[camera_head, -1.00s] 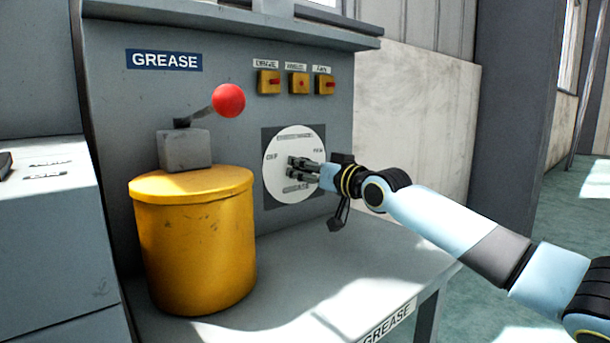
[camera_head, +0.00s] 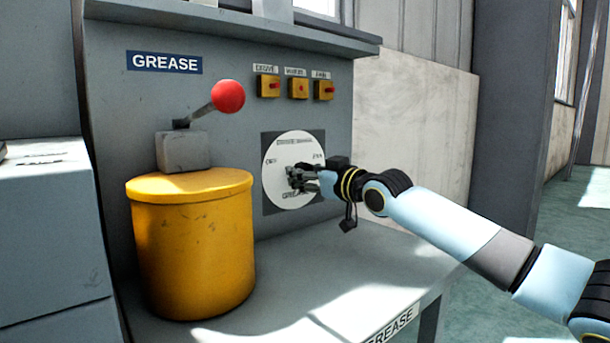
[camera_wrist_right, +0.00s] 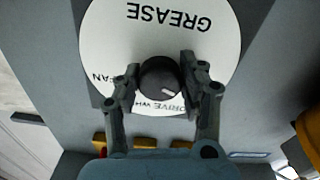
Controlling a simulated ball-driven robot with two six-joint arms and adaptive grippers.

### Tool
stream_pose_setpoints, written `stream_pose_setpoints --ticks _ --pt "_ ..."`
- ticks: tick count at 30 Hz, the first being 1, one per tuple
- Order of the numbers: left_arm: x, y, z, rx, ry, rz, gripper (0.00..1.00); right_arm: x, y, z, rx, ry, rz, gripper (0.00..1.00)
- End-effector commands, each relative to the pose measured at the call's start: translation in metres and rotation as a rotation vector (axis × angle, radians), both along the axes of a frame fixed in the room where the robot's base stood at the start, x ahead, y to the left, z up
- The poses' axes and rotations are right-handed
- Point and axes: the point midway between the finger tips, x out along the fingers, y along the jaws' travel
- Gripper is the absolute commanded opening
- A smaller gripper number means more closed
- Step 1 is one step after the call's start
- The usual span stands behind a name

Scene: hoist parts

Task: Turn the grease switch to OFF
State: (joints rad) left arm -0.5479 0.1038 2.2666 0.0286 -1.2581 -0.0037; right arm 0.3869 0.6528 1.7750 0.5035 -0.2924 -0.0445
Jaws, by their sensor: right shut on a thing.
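The grease switch is a white round dial plate (camera_head: 279,153) on a dark square on the grey panel, with lettering around its edge. In the right wrist view the plate (camera_wrist_right: 172,40) reads GREASE, and a dark round knob (camera_wrist_right: 163,82) with a pale pointer mark sits at its middle. My right gripper (camera_head: 296,178) is at the dial and partly covers the knob and the lettering. In the right wrist view my right gripper (camera_wrist_right: 160,84) has a finger on each side of the knob, shut on it. My left gripper is not in view.
A yellow drum (camera_head: 195,245) with a red-ball lever (camera_head: 228,96) stands left of the dial on the grey bench (camera_head: 330,275). Several small yellow switch boxes (camera_head: 298,88) are above the dial. The bench front is clear.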

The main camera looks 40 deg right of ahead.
Motion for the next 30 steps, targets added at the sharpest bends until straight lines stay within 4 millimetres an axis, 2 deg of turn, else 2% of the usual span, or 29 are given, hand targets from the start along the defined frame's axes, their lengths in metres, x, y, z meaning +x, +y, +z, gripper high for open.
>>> stream_pose_setpoints --ticks 5,6,11,19,22,30 --pt "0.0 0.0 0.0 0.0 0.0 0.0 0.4 0.0 0.0 -0.004 0.001 0.008 -0.001 0.08" --pt "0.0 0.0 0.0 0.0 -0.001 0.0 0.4 0.0 0.0 -0.004 0.001 0.008 -0.001 0.43" --pt "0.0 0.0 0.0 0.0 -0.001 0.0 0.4 0.0 0.0 -0.003 0.002 0.005 -0.001 0.64" --pt "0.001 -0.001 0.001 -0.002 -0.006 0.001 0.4 0.0 0.0 0.0 0.001 0.002 0.0 0.65" --pt "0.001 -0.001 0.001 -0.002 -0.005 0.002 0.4 0.0 0.0 0.007 0.0 -0.001 0.001 0.65" --pt "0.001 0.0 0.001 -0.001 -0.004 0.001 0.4 0.0 0.0 0.06 -0.002 -0.001 0.0 0.65"
